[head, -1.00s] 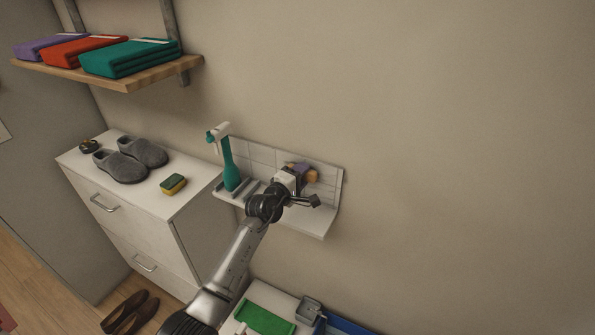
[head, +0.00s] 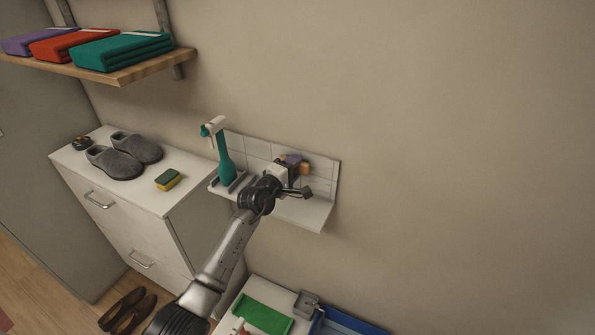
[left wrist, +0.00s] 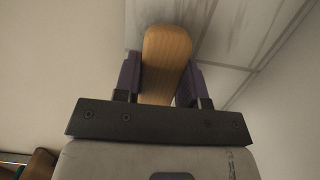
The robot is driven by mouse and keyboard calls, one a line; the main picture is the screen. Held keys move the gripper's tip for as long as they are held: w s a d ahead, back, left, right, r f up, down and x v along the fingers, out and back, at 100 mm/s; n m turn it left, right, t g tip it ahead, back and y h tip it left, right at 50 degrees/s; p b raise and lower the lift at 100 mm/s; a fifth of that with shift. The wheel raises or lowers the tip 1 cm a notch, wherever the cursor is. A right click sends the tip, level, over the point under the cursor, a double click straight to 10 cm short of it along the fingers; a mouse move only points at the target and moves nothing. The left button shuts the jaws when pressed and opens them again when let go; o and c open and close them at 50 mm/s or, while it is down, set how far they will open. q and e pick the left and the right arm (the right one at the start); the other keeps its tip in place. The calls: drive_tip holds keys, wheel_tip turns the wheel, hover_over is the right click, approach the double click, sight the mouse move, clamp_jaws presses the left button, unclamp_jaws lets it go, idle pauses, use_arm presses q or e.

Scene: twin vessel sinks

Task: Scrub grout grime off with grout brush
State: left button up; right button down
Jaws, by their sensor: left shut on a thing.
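My left gripper (head: 290,163) is at the small white tiled panel (head: 322,178) on the wall, above its ledge. It is shut on the wooden grout brush (head: 304,168). In the left wrist view the brush (left wrist: 167,60) shows as a rounded wooden piece between the two purple fingers. Its bristles are hidden, so I cannot tell whether they touch the tiles. Dark streaks of grime (left wrist: 226,22) lie on the tiles and joints beyond it. My right gripper is not in view.
A cabinet (head: 190,195) at left carries slippers (head: 115,162) and a sponge (head: 168,180). A shelf (head: 120,78) with folded towels is above. A green item (head: 264,317) and blue tray (head: 345,325) lie below.

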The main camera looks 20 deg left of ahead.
use_arm(q)
drive_tip(key=shift+w+a+f+b, duration=0.1)
drive_tip(key=shift+w+a+b, duration=0.05)
drive_tip(key=shift+a+b, duration=0.6)
drive_tip(key=shift+w+a+b, duration=0.1)
drive_tip(key=shift+a+b, duration=0.3)
drive_tip(key=shift+a, duration=0.4)
drive_tip(key=shift+d, duration=0.1)
drive_tip(key=shift+d+r+p, duration=0.25)
drive_tip(key=shift+d+p, duration=0.05)
drive_tip(key=shift+p, duration=0.35)
drive_tip(key=shift+s+d+p, duration=0.15)
drive_tip(key=shift+d+p, duration=0.65)
drive_tip(key=shift+d, duration=0.05)
drive_tip(key=shift+s+d+p, duration=0.15)
drive_tip(key=shift+d+p, duration=0.6)
drive_tip(key=shift+d, duration=0.05)
drive_tip(key=shift+d+f+p, duration=0.1)
drive_tip(key=shift+d+p, duration=0.3)
drive_tip(key=shift+d, duration=0.1)
drive_tip(key=shift+a, duration=0.1)
